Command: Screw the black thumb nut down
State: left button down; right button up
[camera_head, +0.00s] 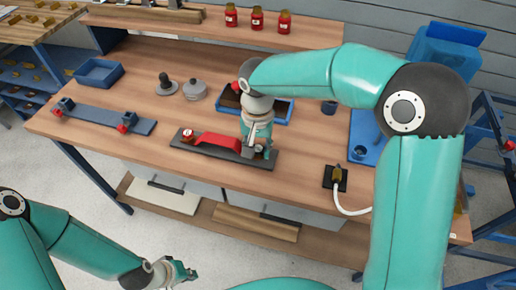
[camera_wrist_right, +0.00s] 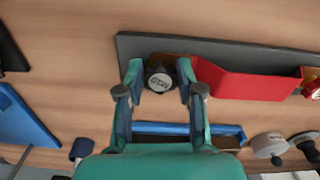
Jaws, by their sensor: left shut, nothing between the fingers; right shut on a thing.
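My right gripper (camera_head: 256,150) reaches down over the right end of a dark base plate (camera_head: 230,155) on the bench. In the right wrist view its fingers (camera_wrist_right: 161,75) close around the black thumb nut (camera_wrist_right: 160,80), a round dark knob with pale marking on top. The nut sits at one end of the plate, beside a red part (camera_head: 218,143) lying along it; the red part also shows in the wrist view (camera_wrist_right: 245,83). In the head view the fingers mostly hide the nut. My left gripper (camera_head: 184,272) is shut and empty, low in front of the bench.
A blue bin (camera_head: 282,108) stands just behind the plate. A blue-grey bar with clamps (camera_head: 105,118) and a blue tray (camera_head: 98,73) lie left. Grey and black knobs (camera_head: 195,90) stand behind. A blue mat (camera_head: 366,135) and a small corded device (camera_head: 336,177) lie right.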

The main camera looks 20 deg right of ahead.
jog(key=m+b, duration=0.1)
jog(key=m, duration=0.5)
jog(key=shift+w+f+b, duration=0.1)
jog(key=shift+w+b, duration=0.1)
jog(key=shift+b, duration=0.15)
jog(key=m+b, duration=0.1)
jog(key=m, duration=0.4)
jog(key=shift+w, duration=0.1)
jog(key=m, duration=0.3)
jog(key=shift+w+b, duration=0.1)
jog(key=shift+b, duration=0.25)
grip_shut()
jog(key=o, duration=0.9)
grip_release()
jog(key=o, duration=0.4)
jog(key=shift+a, duration=0.1)
jog(key=shift+c, duration=0.2)
jog(key=o, duration=0.4)
